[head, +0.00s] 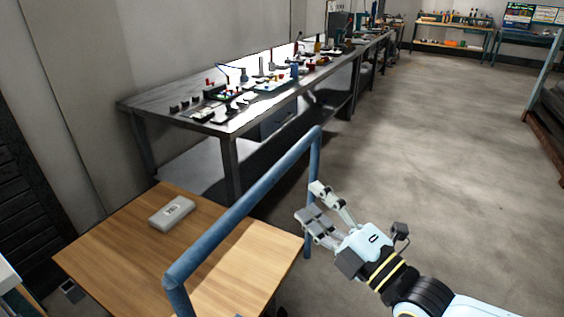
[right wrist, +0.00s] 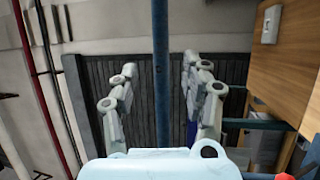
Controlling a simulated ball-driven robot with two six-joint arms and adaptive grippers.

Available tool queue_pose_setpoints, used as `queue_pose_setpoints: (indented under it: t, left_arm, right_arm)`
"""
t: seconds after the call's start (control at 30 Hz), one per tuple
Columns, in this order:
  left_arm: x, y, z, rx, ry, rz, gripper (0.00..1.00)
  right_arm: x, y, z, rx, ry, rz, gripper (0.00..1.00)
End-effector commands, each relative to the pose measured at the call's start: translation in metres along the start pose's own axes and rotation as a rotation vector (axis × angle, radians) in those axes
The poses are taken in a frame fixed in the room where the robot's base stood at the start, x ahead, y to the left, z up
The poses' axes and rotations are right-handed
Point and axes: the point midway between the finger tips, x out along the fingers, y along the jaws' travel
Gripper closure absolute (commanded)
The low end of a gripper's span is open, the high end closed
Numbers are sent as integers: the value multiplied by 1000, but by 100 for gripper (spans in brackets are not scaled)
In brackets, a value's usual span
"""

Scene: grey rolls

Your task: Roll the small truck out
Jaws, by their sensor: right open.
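The small truck has a wooden deck (head: 120,250) and a blue tube handle (head: 245,205) that rises over its near right side. In the right wrist view the handle (right wrist: 161,100) runs upright through the middle of the picture. My right gripper (head: 309,201) is open just to the right of the handle, near its far end. In the right wrist view my right gripper (right wrist: 160,66) has one finger on each side of the bar, apart from it. I cannot tell whether the bar is within finger depth. My left gripper is not in view.
A grey labelled box (head: 172,213) lies on the deck. A dark workbench (head: 150,103) with tools stands behind the truck along the wall. Open concrete floor (head: 450,150) lies to the right. A rack (head: 545,130) stands at the far right edge.

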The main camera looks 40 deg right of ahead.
Motion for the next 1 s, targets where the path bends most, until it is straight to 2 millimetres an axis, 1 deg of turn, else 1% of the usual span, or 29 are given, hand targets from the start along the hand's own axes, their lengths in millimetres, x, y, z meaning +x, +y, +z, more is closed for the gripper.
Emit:
queue_pose_setpoints:
  t: [0.13,0.4,0.53,0.7,0.97,1.0]
  left_arm:
    - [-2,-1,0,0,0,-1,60]
    - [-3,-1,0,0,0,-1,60]
    - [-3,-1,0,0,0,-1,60]
    - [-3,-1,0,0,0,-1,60]
    - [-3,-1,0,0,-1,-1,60]
    - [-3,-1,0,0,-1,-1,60]
  right_arm:
    - [18,1,0,1,0,3,52]
    - [73,0,0,1,1,2,52]
    - [92,0,-1,0,2,0,52]
    - [104,0,-1,1,2,0,52]
    - [105,0,-1,1,2,-1,52]
    - [105,0,-1,1,2,-1,55]
